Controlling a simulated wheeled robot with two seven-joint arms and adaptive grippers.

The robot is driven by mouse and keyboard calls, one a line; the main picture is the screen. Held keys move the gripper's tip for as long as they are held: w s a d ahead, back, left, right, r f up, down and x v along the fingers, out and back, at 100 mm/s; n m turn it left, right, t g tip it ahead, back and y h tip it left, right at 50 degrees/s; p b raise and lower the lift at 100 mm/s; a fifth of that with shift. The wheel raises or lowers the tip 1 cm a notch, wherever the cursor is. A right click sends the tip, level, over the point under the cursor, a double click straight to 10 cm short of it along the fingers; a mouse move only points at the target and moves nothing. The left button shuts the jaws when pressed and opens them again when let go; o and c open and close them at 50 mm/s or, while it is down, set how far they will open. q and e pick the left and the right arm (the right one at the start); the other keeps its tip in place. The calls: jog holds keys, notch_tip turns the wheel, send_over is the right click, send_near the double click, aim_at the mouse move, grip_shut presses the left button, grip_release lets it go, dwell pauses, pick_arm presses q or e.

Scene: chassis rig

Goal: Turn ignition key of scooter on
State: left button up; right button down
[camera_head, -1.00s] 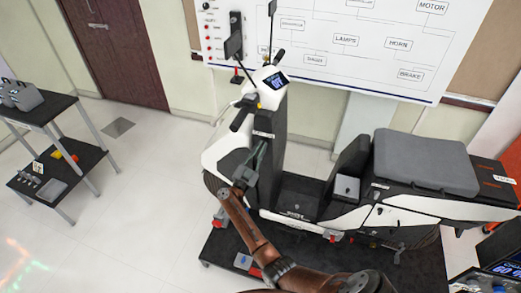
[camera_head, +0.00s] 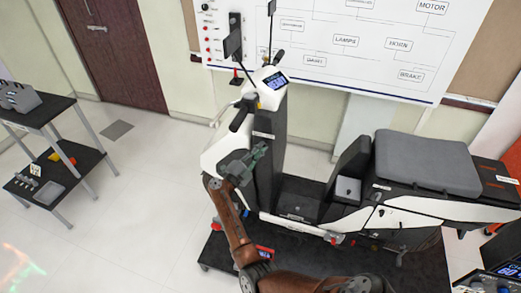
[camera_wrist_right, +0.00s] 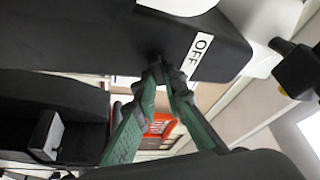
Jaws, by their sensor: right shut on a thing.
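The scooter (camera_head: 420,207) is black and white with a grey seat, and stands on a dark platform. Its lit display (camera_head: 276,80) is on top of the front column. My right gripper (camera_head: 262,150) is at the seat-facing side of this column. In the right wrist view the green fingers (camera_wrist_right: 165,75) are shut, their tips against the dark column face (camera_wrist_right: 120,40) beside a white "OFF" label (camera_wrist_right: 200,48). They pinch the ignition key, which the tips almost wholly hide; its turn angle cannot be read. My left gripper is not in view.
The black handlebar grip (camera_head: 241,117) and mirror (camera_head: 233,43) stand above the gripper. A labelled white board (camera_head: 345,65) is on the wall behind. A shelf cart (camera_head: 40,115) with small items is at the left, with clear floor between.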

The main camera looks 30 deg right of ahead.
jog(key=shift+f, duration=0.1)
dwell(0.3)
jog(key=c, duration=2)
grip_release()
jog(key=shift+r, duration=0.2)
notch_tip(320, 180, up, 10)
jog(key=shift+f, duration=0.1)
